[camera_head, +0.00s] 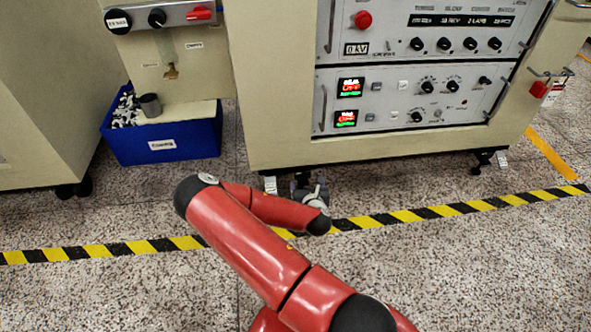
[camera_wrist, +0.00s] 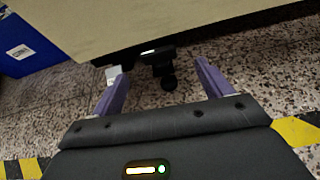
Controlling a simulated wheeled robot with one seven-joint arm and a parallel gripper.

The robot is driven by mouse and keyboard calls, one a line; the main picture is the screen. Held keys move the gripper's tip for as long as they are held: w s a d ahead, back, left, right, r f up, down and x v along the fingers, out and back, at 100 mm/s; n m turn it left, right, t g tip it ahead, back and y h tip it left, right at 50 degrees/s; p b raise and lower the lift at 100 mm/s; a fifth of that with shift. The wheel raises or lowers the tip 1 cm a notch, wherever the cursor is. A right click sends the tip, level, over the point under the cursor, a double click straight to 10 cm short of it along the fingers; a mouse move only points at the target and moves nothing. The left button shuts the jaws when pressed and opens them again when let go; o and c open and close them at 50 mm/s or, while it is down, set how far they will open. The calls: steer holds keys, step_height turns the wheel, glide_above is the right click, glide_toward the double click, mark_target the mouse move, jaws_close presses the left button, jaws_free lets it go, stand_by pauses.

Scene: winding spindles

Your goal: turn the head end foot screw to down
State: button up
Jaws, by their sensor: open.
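The cabinet's left foot (camera_head: 270,185), with a pale tag, is partly hidden behind my arm at the cabinet's lower edge. In the wrist view a pale tag (camera_wrist: 112,74) and a black foot or caster assembly (camera_wrist: 163,68) hang under that edge. I cannot tell which part is the screw, nor its setting. My gripper (camera_wrist: 160,76) is open and empty, its two purple fingers pointing at the foot. The black assembly appears between and beyond the fingertips, apart from them. A second foot (camera_head: 482,160) with a pale tag stands under the cabinet's right side.
The cabinet (camera_head: 400,150) with knobs and displays overhangs the feet. A blue bin (camera_head: 190,143) of parts stands at the left; it also shows in the wrist view (camera_wrist: 30,48). Yellow-black tape (camera_head: 420,214) crosses the speckled floor. The floor in front is clear.

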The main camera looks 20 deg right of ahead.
mark_target(303, 176)
steer(key=shift+n, duration=0.3)
steer(key=b+x, duration=0.1)
steer(key=x, duration=0.7)
steer(key=shift+a, duration=0.15)
steer(key=shift+c, duration=0.2)
steer(key=shift+f, duration=0.1)
steer(key=c, duration=0.9)
